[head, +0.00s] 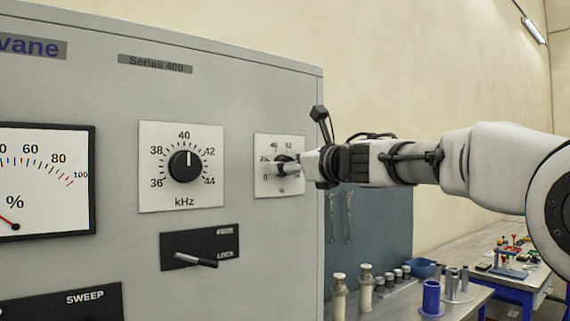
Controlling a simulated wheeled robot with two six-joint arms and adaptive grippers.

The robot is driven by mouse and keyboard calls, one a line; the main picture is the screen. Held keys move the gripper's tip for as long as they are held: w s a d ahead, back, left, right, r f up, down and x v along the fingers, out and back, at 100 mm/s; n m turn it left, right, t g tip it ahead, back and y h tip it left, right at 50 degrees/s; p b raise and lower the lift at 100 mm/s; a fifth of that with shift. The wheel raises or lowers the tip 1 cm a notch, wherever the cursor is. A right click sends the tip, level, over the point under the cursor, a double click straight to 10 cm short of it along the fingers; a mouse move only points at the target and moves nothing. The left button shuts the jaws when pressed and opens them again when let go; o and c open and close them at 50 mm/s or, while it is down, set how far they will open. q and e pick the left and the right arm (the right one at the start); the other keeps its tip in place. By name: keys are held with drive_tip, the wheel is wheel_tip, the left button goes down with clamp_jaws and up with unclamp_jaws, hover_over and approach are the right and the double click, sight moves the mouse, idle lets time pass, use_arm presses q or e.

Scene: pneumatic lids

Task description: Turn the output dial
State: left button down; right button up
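The small dial with a dark knob (282,159) sits on a white scale plate (262,186) near the right edge of the grey cabinet front. A percent sign shows low on the plate, and my gripper hides part of the scale. My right gripper (290,165) comes in from the right, with its fingertips at the knob, in front of it or touching it. Whether the fingers are closed on the knob is too small to tell. My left gripper is not in view.
The grey cabinet (240,90) also carries a larger kHz dial (186,166) pointing near 40, a lever switch (197,260) below it and a percent meter (45,180) at left. A bench (465,307) with cylinders and a blue spool (431,298) stands at lower right.

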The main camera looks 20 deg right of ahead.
drive_tip(key=shift+d, duration=0.1)
drive_tip(key=c, duration=0.5)
drive_tip(key=shift+a, duration=0.25)
drive_tip(key=c, duration=0.5)
drive_tip(key=shift+d+r+m, duration=0.1)
drive_tip(key=shift+m, duration=0.3)
drive_tip(key=shift+w+d+m+p, duration=0.15)
drive_tip(key=shift+m+p, duration=1.95)
drive_tip(key=shift+m, duration=2.65)
drive_tip(key=shift+s+d+m+p, duration=0.1)
drive_tip(key=shift+m+p, duration=1.95)
drive_tip(key=shift+m, duration=2.7)
